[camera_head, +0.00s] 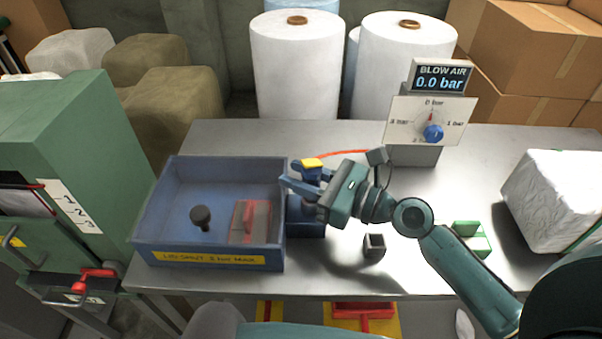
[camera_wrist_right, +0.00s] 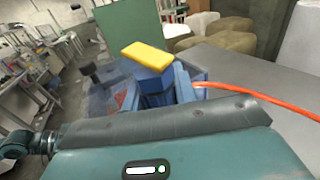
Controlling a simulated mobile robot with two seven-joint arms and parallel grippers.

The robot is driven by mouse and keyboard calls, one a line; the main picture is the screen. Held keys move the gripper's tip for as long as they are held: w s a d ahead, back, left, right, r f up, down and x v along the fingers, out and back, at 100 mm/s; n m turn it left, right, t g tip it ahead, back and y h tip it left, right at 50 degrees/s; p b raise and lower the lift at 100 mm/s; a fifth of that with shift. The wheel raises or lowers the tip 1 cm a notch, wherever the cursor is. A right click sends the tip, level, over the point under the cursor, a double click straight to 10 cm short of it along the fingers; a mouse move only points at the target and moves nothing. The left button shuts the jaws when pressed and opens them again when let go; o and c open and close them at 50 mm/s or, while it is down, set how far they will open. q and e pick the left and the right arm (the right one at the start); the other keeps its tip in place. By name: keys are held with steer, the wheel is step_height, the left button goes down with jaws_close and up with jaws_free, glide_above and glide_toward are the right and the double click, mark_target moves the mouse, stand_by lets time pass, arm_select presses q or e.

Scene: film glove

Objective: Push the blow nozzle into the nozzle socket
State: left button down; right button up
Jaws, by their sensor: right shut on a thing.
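The blow nozzle, blue with a yellow top (camera_head: 312,163), is in my right gripper (camera_head: 303,187), just right of the blue crate. The gripper is shut on it and partly hides it. In the right wrist view the nozzle's yellow top (camera_wrist_right: 145,56) and blue body show, with an orange-red hose (camera_wrist_right: 260,97) running off to the right. A dark blue block (camera_head: 306,229) stands on the table below the gripper, against the crate. It may be the nozzle socket; its opening is hidden, and I cannot tell whether the nozzle touches it. My left gripper is not in view.
The blue crate (camera_head: 205,255) holds a dark knob and a red-grey block. A small dark block (camera_head: 374,245), a green holder (camera_head: 470,238) and a white wrapped bale (camera_head: 555,200) stand to the right. The blow air display (camera_head: 441,77) reads 0.0 bar. Bare table (camera_head: 250,135) lies behind the crate.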

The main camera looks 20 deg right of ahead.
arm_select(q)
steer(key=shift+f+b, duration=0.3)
arm_select(e)
steer(key=shift+f, duration=0.45)
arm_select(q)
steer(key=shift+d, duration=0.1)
arm_select(e)
steer(key=o, duration=1.1)
steer(key=shift+s+d+f, duration=0.1)
steer(key=shift+s+d, duration=0.05)
arm_select(q)
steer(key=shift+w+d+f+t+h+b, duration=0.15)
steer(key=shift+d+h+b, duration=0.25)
steer(key=shift+b, duration=0.75)
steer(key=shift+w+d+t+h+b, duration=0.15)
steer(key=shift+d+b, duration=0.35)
steer(key=shift+b, duration=0.6)
arm_select(e)
steer(key=v, duration=1.2)
steer(key=shift+s+d, duration=0.25)
steer(key=shift+s, duration=0.05)
